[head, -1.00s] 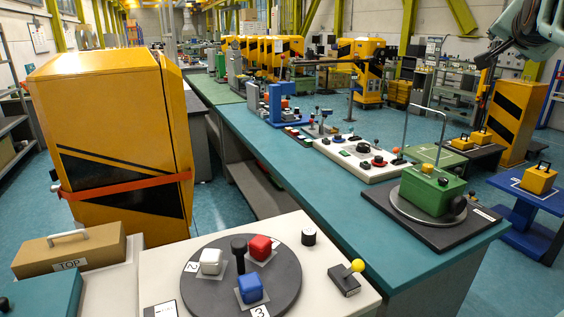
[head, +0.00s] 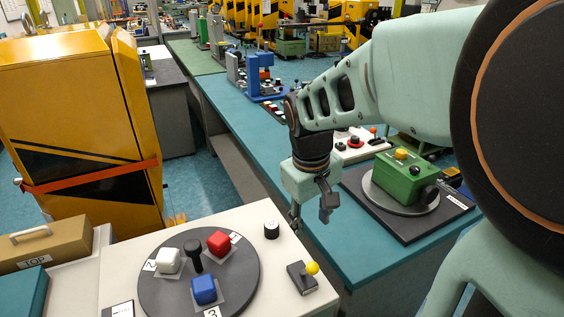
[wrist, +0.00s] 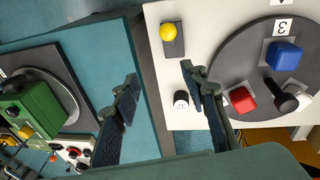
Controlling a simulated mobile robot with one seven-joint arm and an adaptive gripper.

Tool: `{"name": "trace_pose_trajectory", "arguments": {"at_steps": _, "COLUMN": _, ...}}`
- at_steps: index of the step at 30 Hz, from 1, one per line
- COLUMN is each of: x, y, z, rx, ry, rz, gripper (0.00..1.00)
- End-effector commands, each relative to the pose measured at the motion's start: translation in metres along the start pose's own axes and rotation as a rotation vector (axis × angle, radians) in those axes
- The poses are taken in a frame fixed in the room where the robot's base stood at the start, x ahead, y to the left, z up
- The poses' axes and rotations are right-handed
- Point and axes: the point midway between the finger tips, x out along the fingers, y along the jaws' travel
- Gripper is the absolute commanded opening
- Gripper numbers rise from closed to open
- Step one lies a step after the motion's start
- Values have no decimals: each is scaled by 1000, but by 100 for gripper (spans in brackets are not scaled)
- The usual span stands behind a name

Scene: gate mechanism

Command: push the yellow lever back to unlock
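The yellow lever (head: 312,268) is a yellow ball knob on a dark rectangular base (head: 301,280). It sits at the right front of the white panel, and the ball leans toward the right of its base in the head view. In the wrist view the yellow knob (wrist: 168,32) is at the upper middle, beyond the fingertips. My gripper (head: 311,212) is open and empty, pointing down above the gap between the panel and the teal bench, behind the lever. Its two fingers (wrist: 160,78) are spread wide in the wrist view, and neither touches the lever.
The white panel (head: 255,215) also holds a dark turntable (head: 178,302) with red, white and blue blocks, and a black knob (head: 271,230). A green box (head: 405,180) stands on the teal bench (head: 355,250) to the right. A yellow cabinet (head: 70,130) stands at the left.

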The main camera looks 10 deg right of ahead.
Motion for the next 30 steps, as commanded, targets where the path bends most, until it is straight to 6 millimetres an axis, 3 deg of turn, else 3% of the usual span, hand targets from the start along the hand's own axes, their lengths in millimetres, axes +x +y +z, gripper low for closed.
{"name": "trace_pose_trajectory", "arguments": {"at_steps": 3, "x": 5, "y": -22, "z": 17, "rx": -93, "ry": -64, "rz": -25, "gripper": 40}}
{"name": "trace_pose_trajectory", "arguments": {"at_steps": 6, "x": 8, "y": -30, "z": 23, "rx": -124, "ry": -86, "rz": -33, "gripper": 40}}
{"name": "trace_pose_trajectory", "arguments": {"at_steps": 14, "x": 25, "y": -31, "z": 24, "rx": -125, "ry": -86, "rz": -34, "gripper": 40}}
{"name": "trace_pose_trajectory", "arguments": {"at_steps": 30, "x": 98, "y": -32, "z": 30, "rx": -122, "ry": -84, "rz": -33, "gripper": 40}}
